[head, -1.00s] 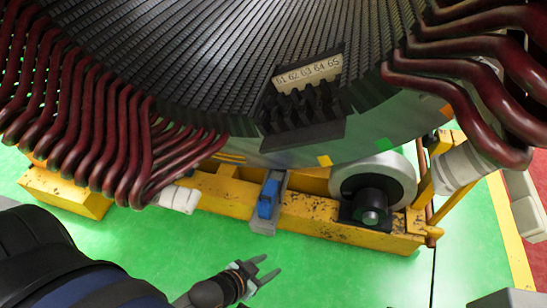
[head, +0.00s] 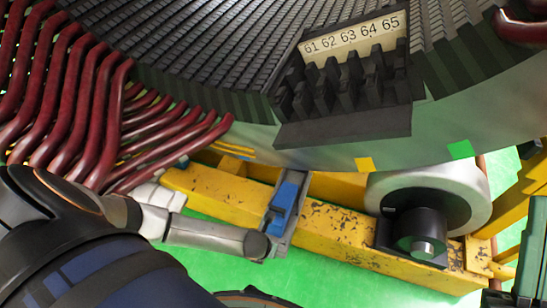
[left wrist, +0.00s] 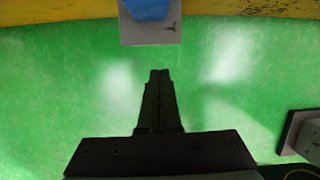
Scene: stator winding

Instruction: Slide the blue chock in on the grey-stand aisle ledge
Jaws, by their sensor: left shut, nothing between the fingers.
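The blue chock (head: 284,200) sits on a narrow grey ledge (head: 299,212) mounted across the yellow beam below the big ring. In the left wrist view the chock (left wrist: 147,9) shows at the top edge, partly cut off, with the ledge's bare grey end (left wrist: 150,33) in front of it. My left gripper (left wrist: 158,75) is shut and empty, its fingertips a little short of the ledge end and apart from it, over green floor. In the head view my left arm reaches to just beside the ledge's near end; its fingers are hidden there. My right gripper is not in view.
The ring's black slotted face carries a number plate 61–65 (head: 352,38) above a dark comb-like block (head: 345,90). Dark red coils (head: 90,110) hang at the left. A grey roller (head: 470,205) stands right of the ledge. Green floor (head: 340,275) lies open in front of the beam.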

